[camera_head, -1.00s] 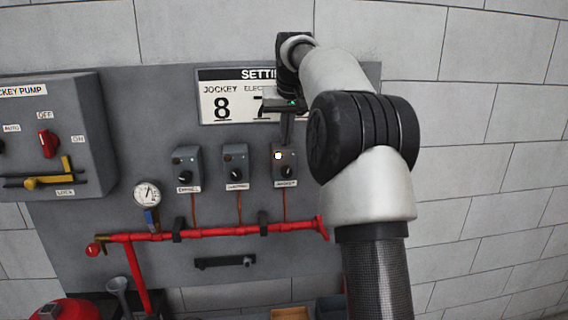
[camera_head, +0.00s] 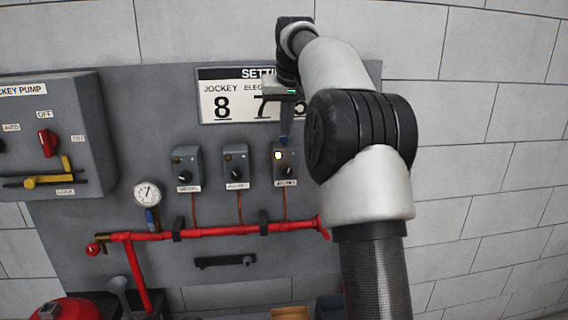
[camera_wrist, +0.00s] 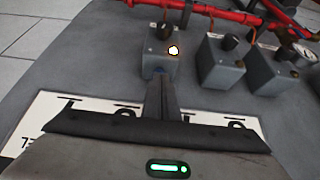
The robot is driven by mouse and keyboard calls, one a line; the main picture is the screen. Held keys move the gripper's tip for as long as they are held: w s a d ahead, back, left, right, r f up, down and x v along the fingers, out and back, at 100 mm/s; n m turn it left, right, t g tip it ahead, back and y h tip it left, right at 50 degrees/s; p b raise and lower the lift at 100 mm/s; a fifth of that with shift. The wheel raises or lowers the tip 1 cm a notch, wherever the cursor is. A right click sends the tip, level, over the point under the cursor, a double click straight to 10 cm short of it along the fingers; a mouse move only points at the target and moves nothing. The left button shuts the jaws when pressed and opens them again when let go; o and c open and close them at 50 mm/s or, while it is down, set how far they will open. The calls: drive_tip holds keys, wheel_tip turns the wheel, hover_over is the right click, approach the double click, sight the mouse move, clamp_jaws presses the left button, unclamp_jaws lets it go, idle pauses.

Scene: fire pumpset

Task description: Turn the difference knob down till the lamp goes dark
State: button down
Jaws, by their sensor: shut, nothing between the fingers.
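Three small grey control boxes hang in a row on the grey panel. The right-hand box (camera_head: 285,172) has a lit yellow-white lamp (camera_head: 278,155) and a black knob (camera_head: 288,170) on its face. The lamp shows bright in the wrist view (camera_wrist: 173,50), near the black knob (camera_wrist: 164,31). My gripper (camera_head: 285,138) is shut and empty, its fingers pointing down just above this box. In the wrist view my fingers (camera_wrist: 159,82) end close to the box's bluish top side (camera_wrist: 154,66); whether they touch is unclear. No separate difference knob can be made out there.
The settings board (camera_head: 235,95) is behind my gripper. The middle box (camera_head: 235,167) and left box (camera_head: 187,168) stand to the left with dark lamps. A red pipe (camera_head: 215,232) runs below, with a gauge (camera_head: 147,193) at left.

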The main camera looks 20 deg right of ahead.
wheel_tip(320, 180, up, 3)
drive_tip(key=shift+r, duration=0.15)
idle(0.6)
